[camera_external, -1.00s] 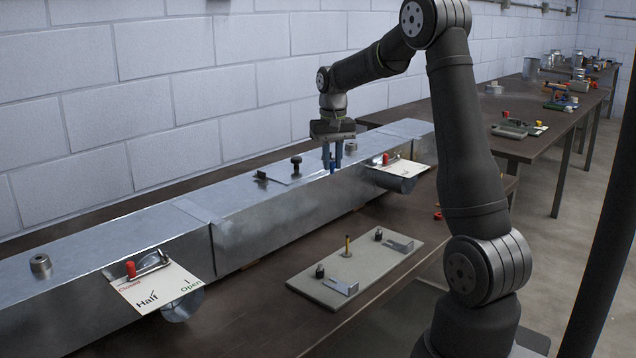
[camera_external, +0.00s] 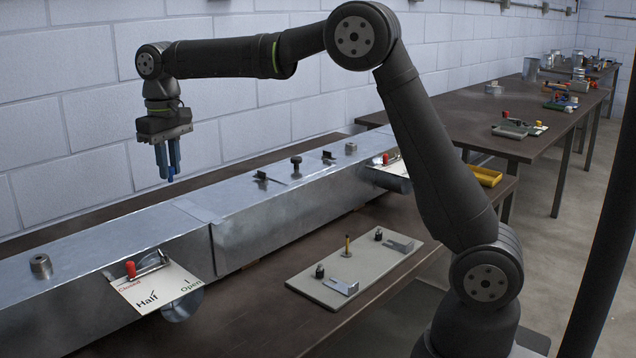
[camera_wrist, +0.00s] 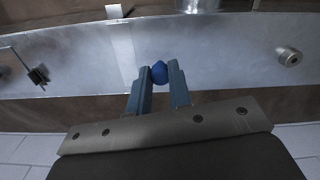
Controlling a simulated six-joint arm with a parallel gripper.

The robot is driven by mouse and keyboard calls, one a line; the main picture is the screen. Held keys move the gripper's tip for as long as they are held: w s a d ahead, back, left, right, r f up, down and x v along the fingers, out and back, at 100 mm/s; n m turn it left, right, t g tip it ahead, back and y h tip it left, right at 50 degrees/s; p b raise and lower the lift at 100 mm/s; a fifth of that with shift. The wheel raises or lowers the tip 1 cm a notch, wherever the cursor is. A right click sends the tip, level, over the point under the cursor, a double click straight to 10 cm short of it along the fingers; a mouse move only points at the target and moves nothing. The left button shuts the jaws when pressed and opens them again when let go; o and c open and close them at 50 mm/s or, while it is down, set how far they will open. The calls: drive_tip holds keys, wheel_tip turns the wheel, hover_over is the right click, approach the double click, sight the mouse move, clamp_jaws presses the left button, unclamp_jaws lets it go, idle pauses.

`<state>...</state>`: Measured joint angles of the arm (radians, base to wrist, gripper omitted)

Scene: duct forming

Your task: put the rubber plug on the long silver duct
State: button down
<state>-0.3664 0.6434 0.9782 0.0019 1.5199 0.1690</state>
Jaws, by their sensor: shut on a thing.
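The long silver duct (camera_external: 265,210) runs along the wall on the dark table, with a seam in its top. My gripper (camera_external: 167,173) hangs above the duct, left of the seam in the outside view, pointing down. In the wrist view its blue-grey fingers (camera_wrist: 159,78) are shut on a round, dark blue rubber plug (camera_wrist: 159,70). The plug sits between the fingertips, with the duct's bare top (camera_wrist: 215,50) below it. The plug appears clear of the duct in the outside view, where the fingers largely hide it.
A silver fitting (camera_external: 40,266) stands on the duct's left section. Black clips (camera_external: 262,176), a black knob (camera_external: 296,163) and another fitting (camera_external: 351,147) stand farther right. A damper plate with a red handle (camera_external: 130,269) is on the front. A board with small parts (camera_external: 355,270) lies before the duct.

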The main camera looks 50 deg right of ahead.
drive_tip(key=s+a, duration=0.1)
drive_tip(key=a, duration=0.3)
hover_over(116, 256)
drive_tip(key=shift+n, duration=0.4)
wheel_tip(116, 256, down, 6)
drive_tip(key=shift+f, duration=2.15)
drive_tip(key=shift+f, duration=0.1)
drive_tip(key=c, duration=1.3)
unclamp_jaws()
wheel_tip(116, 256, up, 12)
drive_tip(key=shift+r, duration=0.15)
